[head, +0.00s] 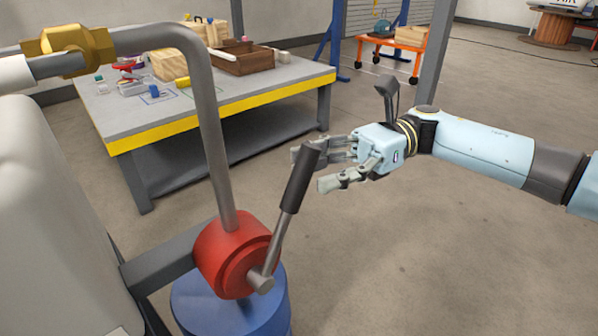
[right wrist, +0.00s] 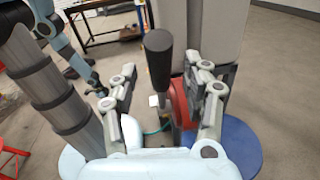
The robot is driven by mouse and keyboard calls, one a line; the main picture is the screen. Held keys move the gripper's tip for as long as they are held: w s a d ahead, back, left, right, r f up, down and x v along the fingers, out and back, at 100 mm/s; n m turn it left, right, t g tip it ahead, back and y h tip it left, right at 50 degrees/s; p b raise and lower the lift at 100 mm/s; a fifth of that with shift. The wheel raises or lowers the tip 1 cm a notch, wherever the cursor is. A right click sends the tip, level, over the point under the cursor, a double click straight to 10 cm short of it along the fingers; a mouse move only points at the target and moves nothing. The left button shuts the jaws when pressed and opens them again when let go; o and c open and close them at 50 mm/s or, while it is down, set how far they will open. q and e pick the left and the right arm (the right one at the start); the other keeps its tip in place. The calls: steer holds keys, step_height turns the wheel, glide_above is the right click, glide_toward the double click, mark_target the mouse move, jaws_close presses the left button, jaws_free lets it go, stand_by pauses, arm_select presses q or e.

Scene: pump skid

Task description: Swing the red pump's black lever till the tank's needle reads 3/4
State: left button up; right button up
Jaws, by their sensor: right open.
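The red pump (head: 236,257) sits on a blue drum (head: 232,305). Its lever has a grey rod and a black grip (head: 300,178), and it leans up and to the right in the head view. My right gripper (head: 310,170) is open, with its fingers pointing left at the black grip. In the right wrist view the black grip (right wrist: 159,58) stands between the spread fingers, which are not closed on it. The pale tank (head: 50,200) fills the left of the head view; no gauge or needle shows. My left gripper (right wrist: 97,86) is small in the right wrist view, its jaws unclear.
A grey pipe (head: 205,110) rises from the pump and bends left to a brass fitting (head: 70,48). A workbench (head: 250,95) with a yellow edge, holding boxes and small parts, stands behind. An orange cart (head: 390,45) is farther back. The floor at right is clear.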

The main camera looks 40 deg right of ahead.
mark_target(298, 178)
steer(key=shift+w+a, duration=0.2)
steer(key=shift+a, duration=1.5)
steer(key=shift+c, duration=0.2)
jaws_close()
